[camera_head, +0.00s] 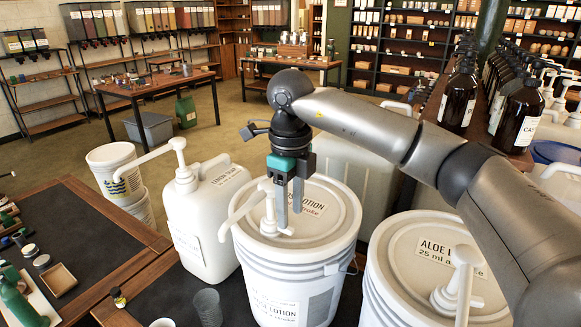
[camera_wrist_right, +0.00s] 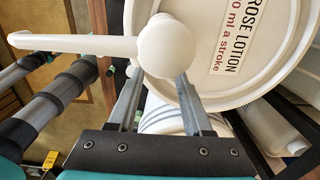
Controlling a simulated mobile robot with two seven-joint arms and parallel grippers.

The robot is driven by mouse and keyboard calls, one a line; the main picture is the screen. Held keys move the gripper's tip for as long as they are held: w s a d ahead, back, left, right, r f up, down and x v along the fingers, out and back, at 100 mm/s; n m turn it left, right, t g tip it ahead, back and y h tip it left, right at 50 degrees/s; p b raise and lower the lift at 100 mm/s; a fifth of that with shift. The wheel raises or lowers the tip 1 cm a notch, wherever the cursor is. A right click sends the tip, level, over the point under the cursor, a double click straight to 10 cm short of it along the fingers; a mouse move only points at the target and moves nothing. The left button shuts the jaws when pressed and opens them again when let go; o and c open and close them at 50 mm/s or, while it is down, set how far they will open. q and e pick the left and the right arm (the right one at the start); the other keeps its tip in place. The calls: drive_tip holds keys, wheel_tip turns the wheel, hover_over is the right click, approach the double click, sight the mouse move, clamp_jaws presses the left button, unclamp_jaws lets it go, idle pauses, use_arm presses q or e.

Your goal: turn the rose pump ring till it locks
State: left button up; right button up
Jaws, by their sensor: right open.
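The rose lotion bucket (camera_head: 330,262) is a white tub with a lid, in the middle of the head view. Its white pump stands on the lid, with a head and spout (camera_head: 250,203) pointing left and down. The rose pump ring (camera_head: 269,229) is at the base of the pump, low on the lid. My right gripper (camera_head: 289,212) points down with its fingers apart, just right of the pump stem. In the right wrist view, the pump head (camera_wrist_right: 166,46) covers the space beyond the fingers (camera_wrist_right: 158,105), so the ring is hidden there. My left gripper is out of view.
The aloe lotion bucket (camera_head: 400,262) with its own pump (camera_head: 460,285) stands close at right, under my right arm. A white lemon soap jug (camera_head: 203,215) stands close at left. Dark tables (camera_head: 75,235) lie further left.

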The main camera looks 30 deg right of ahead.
sight(290, 229)
wheel_tip(290, 229, up, 12)
drive_tip(key=p, duration=0.1)
idle(0.7)
